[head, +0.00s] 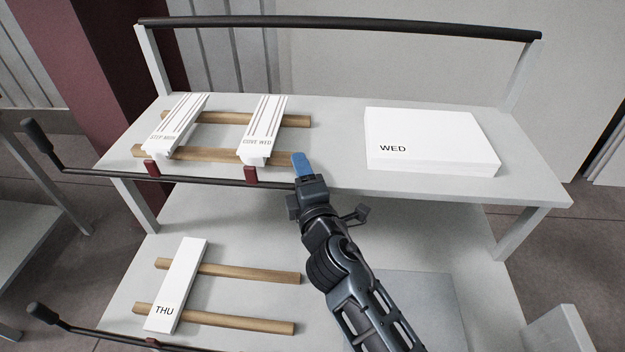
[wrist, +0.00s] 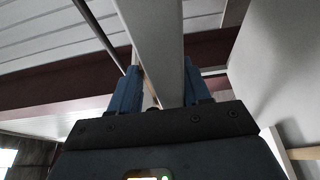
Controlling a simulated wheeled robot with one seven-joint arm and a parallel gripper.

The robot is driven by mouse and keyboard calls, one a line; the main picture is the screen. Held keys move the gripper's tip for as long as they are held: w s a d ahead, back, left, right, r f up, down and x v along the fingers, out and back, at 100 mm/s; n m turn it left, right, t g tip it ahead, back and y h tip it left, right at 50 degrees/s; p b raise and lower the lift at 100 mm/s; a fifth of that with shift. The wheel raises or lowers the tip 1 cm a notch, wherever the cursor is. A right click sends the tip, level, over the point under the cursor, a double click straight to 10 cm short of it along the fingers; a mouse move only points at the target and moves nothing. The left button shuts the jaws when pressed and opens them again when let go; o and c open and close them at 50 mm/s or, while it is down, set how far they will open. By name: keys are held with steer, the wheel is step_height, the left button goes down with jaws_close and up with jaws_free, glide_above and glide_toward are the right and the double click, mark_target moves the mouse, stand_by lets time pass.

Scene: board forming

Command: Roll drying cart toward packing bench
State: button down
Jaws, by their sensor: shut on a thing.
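The drying cart (head: 335,180) is a pale grey two-level rack with a dark rail (head: 340,27) along its far top edge. My gripper (head: 303,168) is at the front edge of its top shelf. One blue fingertip shows above that edge; the other is hidden in the head view. In the wrist view, a pale grey slab edge (wrist: 155,45) runs between the two blue fingers (wrist: 157,90), and the gripper is shut on it. It looks like the cart's top shelf edge. I cannot identify the packing bench.
Two white grooved pieces (head: 178,125) (head: 264,128) lie on wooden bars, left of a white WED block (head: 430,140). A white THU board (head: 178,285) lies below on bars. Dark levers (head: 100,178) with knobs stick out left. Another grey surface (head: 30,220) stands at far left.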

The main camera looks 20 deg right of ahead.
mark_target(244, 163)
steer(key=w+a+b, duration=0.1)
steer(key=a, duration=0.2)
steer(key=w+a+b, duration=0.1)
steer(key=a+b, duration=0.1)
steer(key=a, duration=0.1)
steer(key=w+a+b, duration=0.1)
steer(key=a, duration=0.3)
steer(key=shift+w, duration=0.1)
steer(key=shift+a+b, duration=0.3)
steer(key=shift+r, duration=0.1)
steer(key=c, duration=0.9)
jaws_free()
steer(key=o, duration=0.3)
steer(key=shift+d, duration=0.15)
steer(key=shift+o, duration=0.2)
steer(key=shift+s+d, duration=0.2)
steer(key=shift+s, duration=3.65)
